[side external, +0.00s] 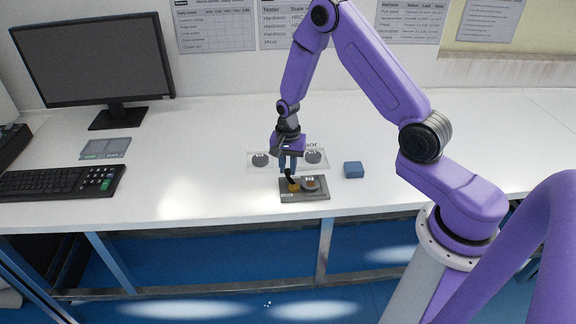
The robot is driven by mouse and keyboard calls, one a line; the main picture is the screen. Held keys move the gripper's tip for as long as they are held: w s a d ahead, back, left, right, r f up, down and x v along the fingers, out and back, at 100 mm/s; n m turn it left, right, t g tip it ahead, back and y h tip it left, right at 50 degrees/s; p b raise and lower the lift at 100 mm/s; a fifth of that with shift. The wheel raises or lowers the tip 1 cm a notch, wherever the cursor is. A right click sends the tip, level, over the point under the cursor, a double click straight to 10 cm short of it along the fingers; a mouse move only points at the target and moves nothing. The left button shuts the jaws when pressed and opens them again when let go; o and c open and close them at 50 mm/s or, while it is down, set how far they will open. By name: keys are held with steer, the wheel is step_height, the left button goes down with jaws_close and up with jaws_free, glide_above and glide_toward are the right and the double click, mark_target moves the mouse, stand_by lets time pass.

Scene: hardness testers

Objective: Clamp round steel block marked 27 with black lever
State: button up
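A round steel block (310,184) sits on the right part of a small dark fixture plate (305,195) near the table's front edge. Its marking is too small to read. A black lever (289,176) with a brass-coloured base (294,187) stands on the plate, left of the block. My gripper (288,167) points down at the lever's upper end, its fingers close to or touching it. I cannot tell whether the fingers are closed on the lever. Two other round grey blocks (260,160) (313,157) lie on a clear labelled sheet behind.
A small blue box (353,170) stands right of the fixture. A monitor (95,62), a keyboard (60,183) and a grey-green pad (105,148) are at left. The white table (200,150) is clear between keyboard and fixture.

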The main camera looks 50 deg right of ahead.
jaws_close()
steer(key=n, duration=0.2)
steer(key=a+n, duration=0.1)
steer(key=shift+w+a+n, duration=0.2)
steer(key=shift+n, duration=0.2)
steer(key=n, duration=0.1)
steer(key=a+n, duration=0.1)
steer(key=n, duration=0.2)
steer(key=shift+a+n, duration=0.3)
steer(key=n, duration=0.2)
steer(key=s+a+n, duration=0.1)
steer(key=n, duration=0.1)
steer(key=shift+a, duration=0.2)
steer(key=shift+s+a+n, duration=0.2)
steer(key=shift+n, duration=0.75)
steer(key=shift+s+a+n, duration=0.2)
steer(key=shift+n, duration=0.75)
